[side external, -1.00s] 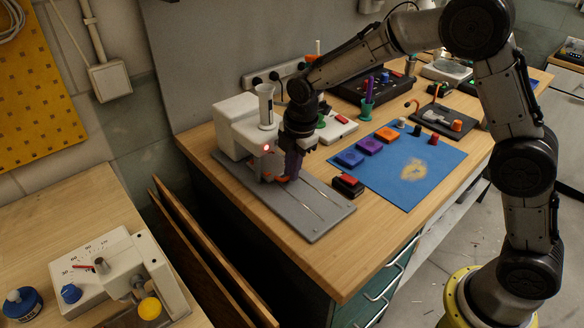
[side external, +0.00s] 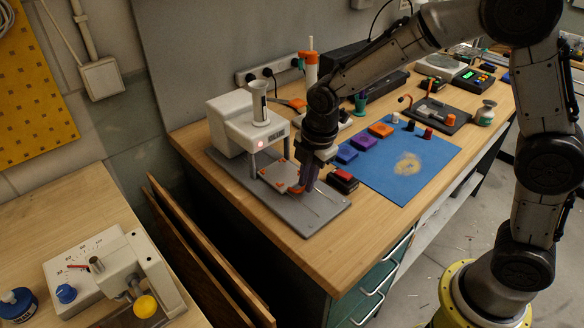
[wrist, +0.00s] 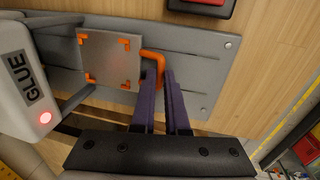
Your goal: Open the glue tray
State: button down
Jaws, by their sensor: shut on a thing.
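The glue machine (side external: 228,125) is a white unit with a lit red lamp, standing on a grey base plate (side external: 322,218); its GLUE label shows in the wrist view (wrist: 22,75). The glue tray (side external: 279,174) is a flat grey plate with orange corner brackets, out in front of the machine on the base. It also shows in the wrist view (wrist: 110,58). My gripper (side external: 300,190) is shut on the tray's orange handle (wrist: 153,65), with the purple fingers (wrist: 168,90) on either side of it. The fingers partly hide the handle.
A black box with a red top (side external: 342,181) sits just right of the base plate. A blue mat (side external: 420,165) with coloured blocks along its far edge lies further right. The bench's front edge is close to the base plate.

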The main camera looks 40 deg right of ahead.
jog(key=s, duration=0.8)
jog(key=shift+s, duration=0.2)
jog(key=c, duration=0.9)
grip_release()
jog(key=shift+r, duration=0.1)
jog(key=r, duration=0.4)
jog(key=s+r, duration=0.1)
jog(key=r, duration=0.4)
jog(key=s+r, duration=0.1)
jog(key=r, duration=0.3)
jog(key=shift+s+r, duration=0.25)
